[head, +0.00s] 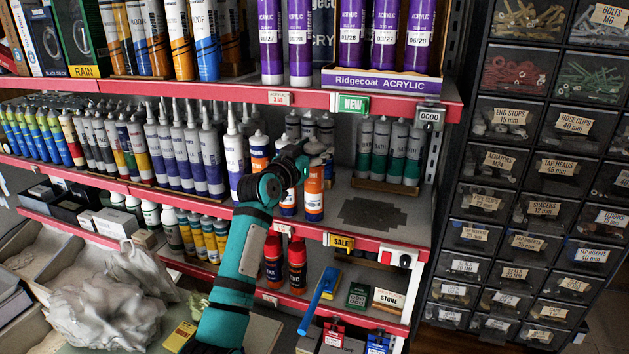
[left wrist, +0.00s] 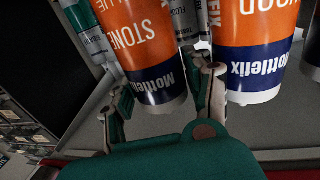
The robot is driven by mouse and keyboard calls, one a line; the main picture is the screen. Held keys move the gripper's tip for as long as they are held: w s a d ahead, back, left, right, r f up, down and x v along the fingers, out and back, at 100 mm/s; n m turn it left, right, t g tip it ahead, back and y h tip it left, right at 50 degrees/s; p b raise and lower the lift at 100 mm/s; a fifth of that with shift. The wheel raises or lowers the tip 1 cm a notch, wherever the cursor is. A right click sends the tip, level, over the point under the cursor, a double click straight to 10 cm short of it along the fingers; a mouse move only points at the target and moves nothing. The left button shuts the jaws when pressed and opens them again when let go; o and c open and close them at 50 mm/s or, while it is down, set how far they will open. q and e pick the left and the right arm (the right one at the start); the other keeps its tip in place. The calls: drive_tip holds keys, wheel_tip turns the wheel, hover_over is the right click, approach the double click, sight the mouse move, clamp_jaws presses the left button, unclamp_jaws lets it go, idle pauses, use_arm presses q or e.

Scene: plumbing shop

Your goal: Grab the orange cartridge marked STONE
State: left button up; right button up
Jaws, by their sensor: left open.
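The orange cartridge marked STONE (left wrist: 130,35) has a dark blue Mottlefix band and lies between the fingers of my left gripper (left wrist: 163,103) in the left wrist view. The fingers are open on either side of it; I cannot tell whether they touch it. In the head view my left gripper (head: 320,155) is at the upper part of the rightmost orange cartridge (head: 313,195), which appears to be the same one and stands on the middle shelf. My right gripper is not in view.
An orange cartridge marked WOOD (left wrist: 250,40) stands close beside the STONE one. Green-and-grey tubes (head: 390,155) stand to the right at the back. A dark mat (head: 372,213) lies on bare shelf to the right. The purple-lined upper shelf (head: 382,84) overhangs the gripper.

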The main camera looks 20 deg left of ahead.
use_arm(q)
drive_tip(key=shift+s, duration=0.1)
clamp_jaws()
drive_tip(key=shift+r, duration=0.1)
idle(0.3)
